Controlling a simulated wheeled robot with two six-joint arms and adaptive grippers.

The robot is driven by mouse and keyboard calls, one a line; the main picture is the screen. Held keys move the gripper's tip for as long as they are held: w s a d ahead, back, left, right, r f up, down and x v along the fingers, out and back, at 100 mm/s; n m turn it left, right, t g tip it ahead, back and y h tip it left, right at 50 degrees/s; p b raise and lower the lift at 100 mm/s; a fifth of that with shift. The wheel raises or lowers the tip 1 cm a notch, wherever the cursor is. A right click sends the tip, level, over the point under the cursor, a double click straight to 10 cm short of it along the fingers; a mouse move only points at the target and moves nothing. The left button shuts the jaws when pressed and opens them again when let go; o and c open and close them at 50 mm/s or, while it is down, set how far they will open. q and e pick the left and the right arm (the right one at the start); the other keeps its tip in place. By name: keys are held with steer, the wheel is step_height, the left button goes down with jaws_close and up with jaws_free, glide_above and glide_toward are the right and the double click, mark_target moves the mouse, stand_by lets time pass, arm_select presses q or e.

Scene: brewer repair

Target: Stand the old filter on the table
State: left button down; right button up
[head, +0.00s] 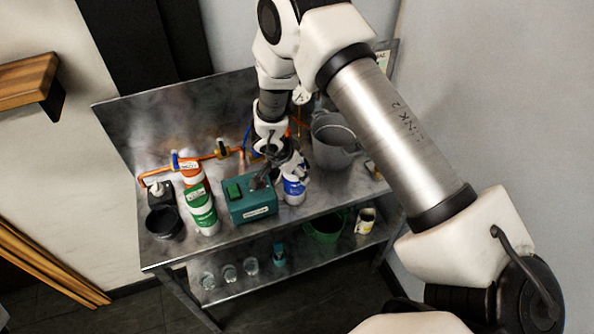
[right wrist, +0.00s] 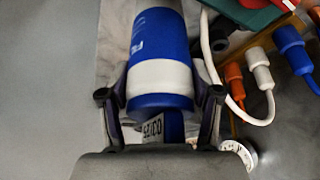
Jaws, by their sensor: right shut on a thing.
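A blue-and-white cylinder, which looks like the filter (head: 294,189), is at the right end of the green box in the head view. It also fills the middle of the right wrist view (right wrist: 160,62). My right gripper (head: 287,170) is shut on it, with one finger on each side. The cylinder looks near upright in the head view; I cannot tell whether its base touches the metal table (head: 238,232). A green-and-white cylinder (head: 202,212) stands upright on the table left of the box. My left gripper is not in view.
The green box (head: 249,200) is close beside the held cylinder. A grey bucket (head: 334,142) stands to its right. A dark cup (head: 163,223) and orange pipe (head: 156,176) are at the left. Bare tabletop shows along the front. The lower shelf holds glasses and a green container (head: 324,229).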

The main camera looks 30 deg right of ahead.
steer(key=shift+w+a+f, duration=0.1)
steer(key=shift+a, duration=0.2)
steer(key=o, duration=1.1)
steer(key=shift+a, duration=0.2)
steer(key=shift+o, duration=0.2)
steer(key=v, duration=1.2)
steer(key=shift+p, duration=0.45)
steer(key=shift+d, duration=0.1)
